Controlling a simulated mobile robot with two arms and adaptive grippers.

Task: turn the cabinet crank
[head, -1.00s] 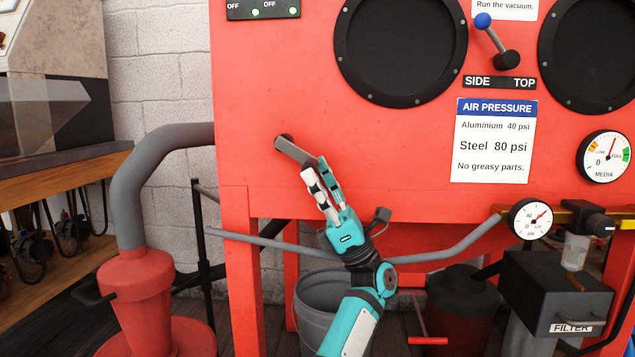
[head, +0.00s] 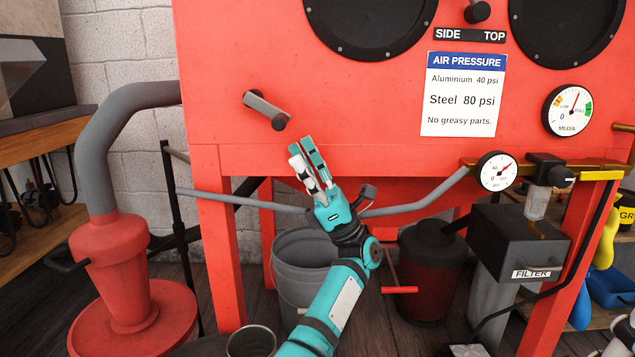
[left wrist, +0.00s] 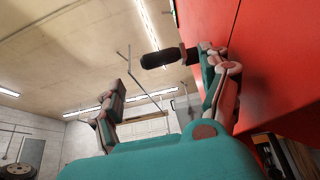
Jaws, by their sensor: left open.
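The cabinet crank (head: 265,107) is a grey bar on the red cabinet front in the head view. It slants down to the right from its pivot and ends in a dark round handle (head: 280,121). My left gripper (head: 303,153) is just below and right of the handle, apart from it, open and empty. In the left wrist view the black handle (left wrist: 160,58) stands out from the red panel, near the right finger of my left gripper (left wrist: 160,90). The fingers spread wide there. I see no clear right gripper.
A grey pipe (head: 92,150) and red cyclone (head: 122,270) stand left of the cabinet (head: 230,60). A grey bucket (head: 297,290) stands under it. A filter box (head: 515,245) and gauges are at the right. The panel around the crank is clear.

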